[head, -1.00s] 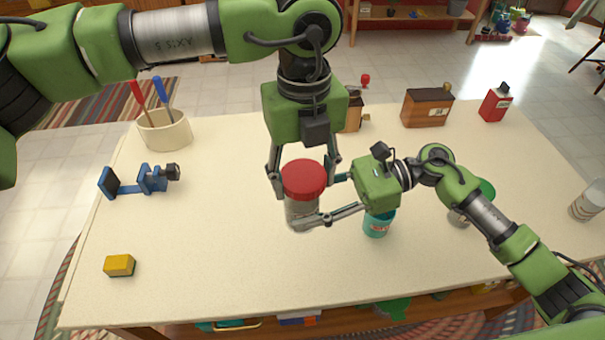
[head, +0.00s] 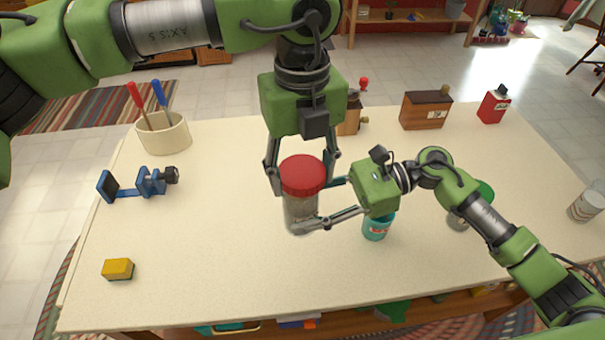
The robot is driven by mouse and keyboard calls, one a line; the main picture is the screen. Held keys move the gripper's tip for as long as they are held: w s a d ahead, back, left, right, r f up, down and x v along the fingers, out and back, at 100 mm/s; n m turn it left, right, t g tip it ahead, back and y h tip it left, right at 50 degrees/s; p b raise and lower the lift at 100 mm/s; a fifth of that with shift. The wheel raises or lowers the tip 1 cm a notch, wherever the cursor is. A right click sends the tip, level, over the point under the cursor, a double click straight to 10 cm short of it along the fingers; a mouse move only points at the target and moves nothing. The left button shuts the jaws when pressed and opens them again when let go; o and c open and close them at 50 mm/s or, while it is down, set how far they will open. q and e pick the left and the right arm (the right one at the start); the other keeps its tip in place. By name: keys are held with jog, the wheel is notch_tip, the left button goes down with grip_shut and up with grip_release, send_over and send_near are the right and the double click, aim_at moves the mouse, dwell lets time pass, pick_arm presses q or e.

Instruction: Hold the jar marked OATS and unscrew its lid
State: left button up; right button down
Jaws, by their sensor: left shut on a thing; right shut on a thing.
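A clear jar (head: 298,212) with a red lid (head: 302,173) stands upright near the middle of the table. No marking can be read on the side I see. My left gripper (head: 302,181) comes down from above and is shut on the red lid, one finger on each side. My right gripper (head: 312,207) comes in from the right and is shut on the jar's body, with one finger across its near side. The far finger is partly hidden behind the jar. I cannot tell whether the lid is still joined to the jar.
A teal jar (head: 376,229) stands just below my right gripper. A jar with a green lid (head: 486,190) is partly behind my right arm. A blue clamp-like tool (head: 150,184), a crock (head: 166,137) and a yellow block (head: 118,268) are on the left. The front-middle table (head: 230,275) is clear.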

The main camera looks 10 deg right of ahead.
aim_at(303, 172)
pick_arm(q)
jog(key=shift+r, duration=0.35)
jog(key=shift+r, duration=1.95)
